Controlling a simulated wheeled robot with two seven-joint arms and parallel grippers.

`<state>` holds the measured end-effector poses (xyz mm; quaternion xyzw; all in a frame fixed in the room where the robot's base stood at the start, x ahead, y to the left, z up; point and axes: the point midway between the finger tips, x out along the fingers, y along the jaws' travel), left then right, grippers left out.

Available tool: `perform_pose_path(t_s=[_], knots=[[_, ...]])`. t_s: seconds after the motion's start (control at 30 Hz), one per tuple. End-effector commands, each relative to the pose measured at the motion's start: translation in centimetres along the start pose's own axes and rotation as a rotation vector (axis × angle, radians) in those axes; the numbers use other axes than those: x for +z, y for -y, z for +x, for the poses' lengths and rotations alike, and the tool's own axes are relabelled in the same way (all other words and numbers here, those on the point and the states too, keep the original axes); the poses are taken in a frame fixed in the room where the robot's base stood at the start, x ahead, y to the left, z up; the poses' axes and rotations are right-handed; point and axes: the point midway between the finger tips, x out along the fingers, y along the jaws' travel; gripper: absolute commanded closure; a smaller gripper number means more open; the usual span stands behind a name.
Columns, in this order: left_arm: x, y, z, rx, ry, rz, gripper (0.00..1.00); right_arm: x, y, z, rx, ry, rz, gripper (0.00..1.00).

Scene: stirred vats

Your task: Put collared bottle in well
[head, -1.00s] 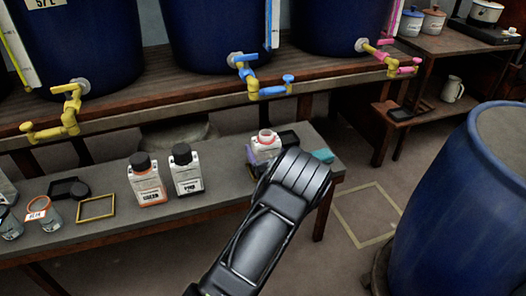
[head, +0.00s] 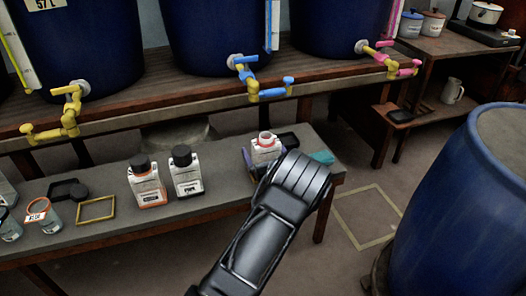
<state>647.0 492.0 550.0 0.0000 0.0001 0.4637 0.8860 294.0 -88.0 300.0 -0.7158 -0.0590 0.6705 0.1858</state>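An open white bottle with a reddish neck (head: 265,144) stands on the low grey bench, just beyond my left arm's dark hand. A purple part shows at its lower left; I cannot tell whether it belongs to the bottle. My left gripper (head: 297,181) comes in from the lower left; its fingers are hidden behind the hand, so its grip cannot be seen. A black square holder (head: 289,139) lies right behind the bottle. A white bottle with an orange collar and black cap (head: 147,187) and a black-capped bottle (head: 187,176) stand further left. My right gripper is not in view.
A yellow square frame (head: 96,219), a black tray with a round lid, and glass jars (head: 44,220) occupy the bench's left. A teal item (head: 322,157) lies at its right end. Blue vats with taps overhang behind. A blue barrel (head: 455,200) stands at right.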

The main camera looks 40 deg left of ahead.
Motion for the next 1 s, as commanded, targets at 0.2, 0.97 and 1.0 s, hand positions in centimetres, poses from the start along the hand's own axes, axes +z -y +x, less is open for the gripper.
perform_pose_path(t_s=[0.2,0.97,1.0], knots=[[0.3,0.1,-2.1,-0.002,-0.002,0.001,0.0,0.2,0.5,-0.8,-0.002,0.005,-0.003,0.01],[0.1,0.0,-12.1,0.0,0.0,0.0,0.0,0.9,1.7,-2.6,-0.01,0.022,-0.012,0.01],[0.1,0.0,-12.1,0.0,0.0,0.0,0.0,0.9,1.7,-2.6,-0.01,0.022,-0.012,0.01]])
